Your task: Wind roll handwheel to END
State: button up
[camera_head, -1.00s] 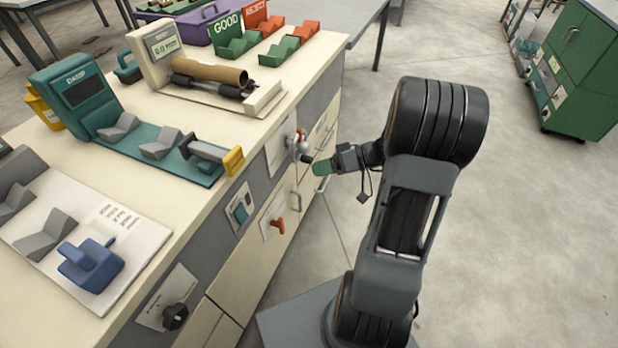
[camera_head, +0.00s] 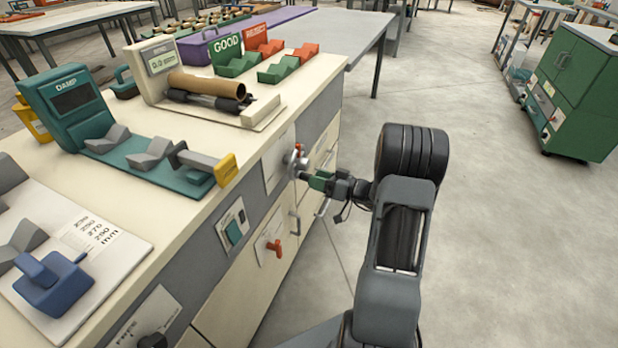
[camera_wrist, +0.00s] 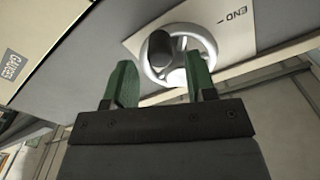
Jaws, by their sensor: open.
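The roll handwheel is a light grey spoked wheel (camera_wrist: 180,58) with a dark knob (camera_wrist: 160,47) on its rim. It sits on a pale plate (camera_wrist: 235,25) with the mark END at the right in the wrist view. In the head view the handwheel (camera_head: 296,160) is on the front of the bench, partly hidden by my gripper. My gripper (camera_wrist: 160,85) has green fingers spread apart, with nothing held. The fingertips are at the wheel's near side, and the knob appears between and beyond them. I cannot tell whether a finger touches the wheel.
The bench front also carries a red handle (camera_head: 275,248), a teal switch (camera_head: 234,232) and a black knob (camera_head: 152,341). A cardboard tube (camera_head: 207,85) lies on the bench top. A green cabinet (camera_head: 575,90) stands far right. The floor right of my arm is clear.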

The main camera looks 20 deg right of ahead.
aim_at(308, 174)
jog(key=shift+x, duration=1.85)
jog(key=shift+c, duration=0.5)
jog(key=shift+s, duration=0.1)
jog(key=c, duration=0.7)
jog(key=shift+d, duration=0.15)
jog(key=shift+c, duration=0.6)
jog(key=shift+a+m, duration=0.2)
jog(key=shift+m, duration=0.1)
